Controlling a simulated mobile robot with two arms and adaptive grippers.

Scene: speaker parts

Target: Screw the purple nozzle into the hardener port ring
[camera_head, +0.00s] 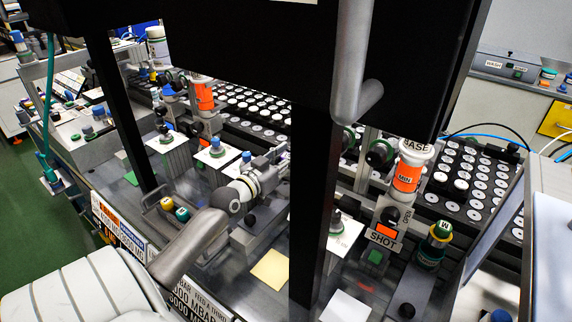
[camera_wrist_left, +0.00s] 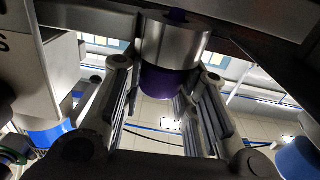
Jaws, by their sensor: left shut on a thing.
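My left gripper (camera_head: 274,164) reaches in among the machine's parts in the head view, its tip partly behind a black post. In the left wrist view its two fingers (camera_wrist_left: 164,88) stand on either side of the purple nozzle (camera_wrist_left: 163,82) and are shut on it. A silvery metal ring (camera_wrist_left: 172,42), apparently the hardener port ring, sits directly above the nozzle's body, in line with it. A small bit of purple also shows above the ring. I cannot tell how deep the nozzle sits. The nozzle is not discernible in the head view. My right gripper is not in view.
Black posts (camera_head: 313,200) and a dark overhead housing (camera_head: 230,50) frame the station closely. Racks of white-capped vials (camera_head: 468,180) stand behind. An orange-labelled BASE bottle (camera_head: 408,172) and a SHOT sign (camera_head: 383,239) are at right. A yellow pad (camera_head: 271,269) lies in front.

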